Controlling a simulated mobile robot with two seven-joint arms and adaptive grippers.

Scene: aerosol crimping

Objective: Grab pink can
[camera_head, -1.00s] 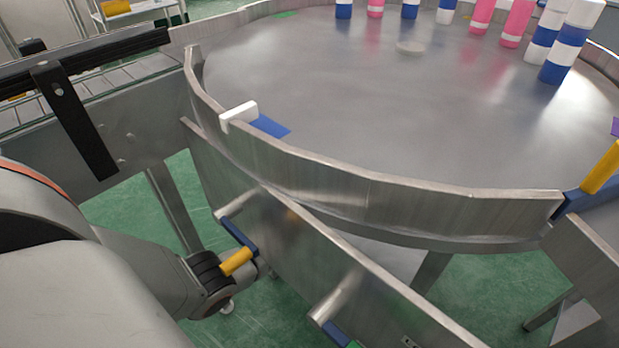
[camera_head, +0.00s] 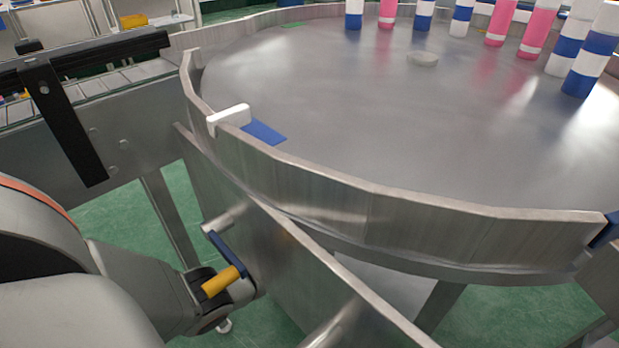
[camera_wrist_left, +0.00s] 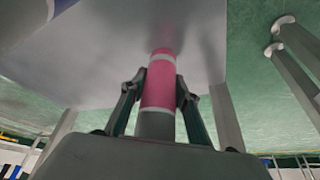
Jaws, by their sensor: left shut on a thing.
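In the left wrist view a pink can (camera_wrist_left: 159,86) with white bands stands between the two fingers of my left gripper (camera_wrist_left: 160,92). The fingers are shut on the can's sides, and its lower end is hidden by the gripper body. In the head view my left arm comes in at the lower left, but its gripper cannot be made out. More pink cans stand at the far side of the round metal table, one here (camera_head: 538,32) and one near the top middle (camera_head: 388,12). My right gripper is not in view.
The round table (camera_head: 330,110) has a raised metal rim (camera_head: 370,215). The near table surface is clear. A conveyor (camera_head: 90,90) joins at the left.

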